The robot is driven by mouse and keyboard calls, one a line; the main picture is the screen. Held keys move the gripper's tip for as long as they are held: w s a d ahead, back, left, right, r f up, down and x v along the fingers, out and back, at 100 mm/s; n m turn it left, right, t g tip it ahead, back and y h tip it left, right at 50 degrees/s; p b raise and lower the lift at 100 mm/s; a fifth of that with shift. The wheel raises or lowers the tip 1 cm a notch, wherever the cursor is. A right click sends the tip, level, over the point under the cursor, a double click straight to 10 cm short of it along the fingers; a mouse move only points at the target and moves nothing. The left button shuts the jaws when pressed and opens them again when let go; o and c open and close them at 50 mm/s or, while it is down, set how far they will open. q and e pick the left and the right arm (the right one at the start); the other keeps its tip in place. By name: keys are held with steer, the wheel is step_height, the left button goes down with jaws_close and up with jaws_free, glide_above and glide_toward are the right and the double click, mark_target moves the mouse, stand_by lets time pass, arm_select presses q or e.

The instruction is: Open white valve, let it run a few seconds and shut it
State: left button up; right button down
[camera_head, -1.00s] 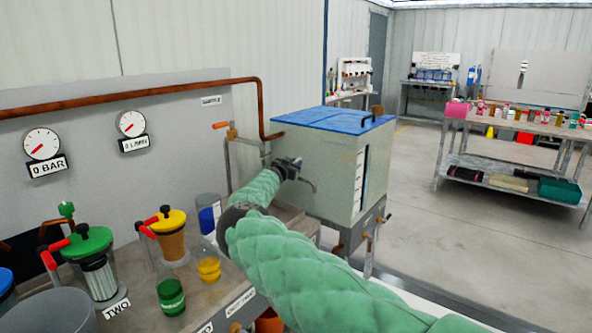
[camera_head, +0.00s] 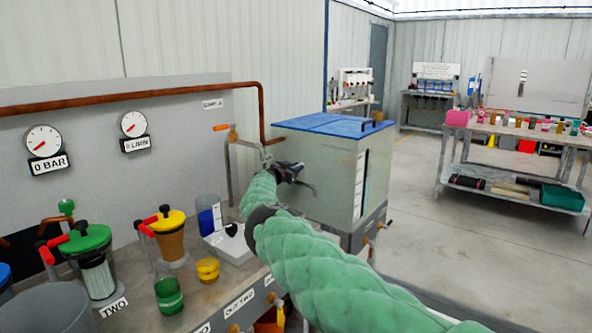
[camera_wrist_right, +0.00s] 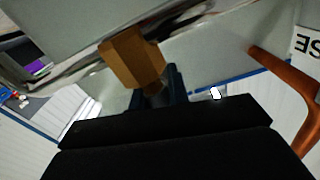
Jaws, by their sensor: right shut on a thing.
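My right arm reaches from the lower right to the tank (camera_head: 335,160). My right gripper (camera_head: 290,172) is dark and sits close to the tank's left side, below the blue lid. In the right wrist view, my gripper (camera_wrist_right: 155,88) is shut on a brown block-like part (camera_wrist_right: 132,58); its contact is partly hidden. I cannot make out a white valve clearly in either view. My left gripper is not in view.
Two gauges, marked BAR (camera_head: 43,141) and L/MIN (camera_head: 133,124), point low. A copper pipe (camera_head: 130,97) runs along the panel. Green (camera_head: 86,238) and yellow (camera_head: 167,220) lidded vessels and a white tray (camera_head: 232,246) stand on the bench. Open floor lies right of the tank.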

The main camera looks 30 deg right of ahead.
steer(key=c, duration=1.3)
jaws_free()
steer(key=shift+c, duration=0.2)
